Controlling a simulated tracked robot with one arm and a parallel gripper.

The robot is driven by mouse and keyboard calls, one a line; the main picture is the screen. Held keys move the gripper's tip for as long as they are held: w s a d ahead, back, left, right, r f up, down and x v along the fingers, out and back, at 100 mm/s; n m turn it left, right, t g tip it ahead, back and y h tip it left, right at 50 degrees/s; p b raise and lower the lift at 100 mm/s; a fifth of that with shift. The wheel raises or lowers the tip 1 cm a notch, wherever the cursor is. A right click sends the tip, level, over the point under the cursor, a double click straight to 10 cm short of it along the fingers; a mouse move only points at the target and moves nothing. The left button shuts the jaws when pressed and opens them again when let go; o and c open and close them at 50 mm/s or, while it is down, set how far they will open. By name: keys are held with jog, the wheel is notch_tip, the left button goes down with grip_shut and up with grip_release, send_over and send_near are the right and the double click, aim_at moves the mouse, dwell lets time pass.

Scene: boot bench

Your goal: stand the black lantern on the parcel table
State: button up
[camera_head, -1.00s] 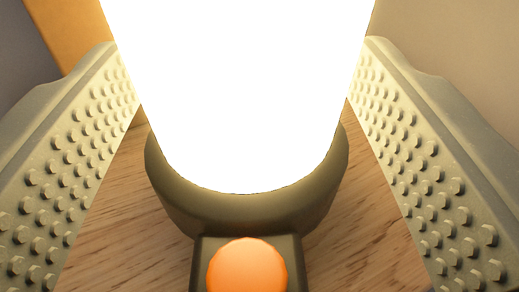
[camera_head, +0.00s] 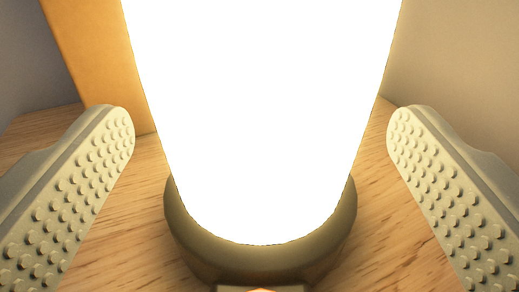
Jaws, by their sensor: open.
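The lantern (camera_head: 262,130) stands upright on a wooden surface, its glowing white body filling the middle of the view and running out of the top. Its dark round base (camera_head: 262,262) shows below the glow, with a bit of an orange button at the bottom edge. My gripper (camera_head: 261,135) is open, one studded finger on each side of the lantern. A gap shows between each finger and the lantern, so neither appears to touch it. The lantern's top is out of view. I cannot make out the parcel table.
The wooden surface (camera_head: 120,200) is bare around the lantern's base. An orange-yellow upright panel (camera_head: 97,55) stands behind at the left. A beige wall (camera_head: 450,60) rises behind at the right, and a grey one (camera_head: 30,60) at the far left.

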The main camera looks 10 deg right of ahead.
jog(key=p+v, duration=0.2)
jog(key=v, duration=0.9)
jog(key=shift+s, duration=0.4)
jog(key=w+a+r+n+y, duration=0.1)
jog(key=a+r, duration=0.4)
jog(key=r, duration=0.5)
jog(key=w+a+r+n+g, duration=0.1)
jog(key=a+r, duration=0.4)
jog(key=r, duration=0.6)
jog(key=w+a+r+n+y, duration=0.15)
jog(key=a+r, duration=0.25)
jog(key=r, duration=0.6)
jog(key=s+a+r+y, duration=0.1)
jog(key=s+a+r, duration=0.9)
jog(key=s+r, duration=0.1)
jog(key=s+a+r+g+y, duration=0.1)
jog(key=s+a+r, duration=0.9)
jog(key=s+r, duration=0.2)
notch_tip(320, 180, up, 2)
jog(key=shift+r, duration=0.2)
jog(key=shift+a+m, duration=0.15)
jog(key=shift+m, duration=0.1)
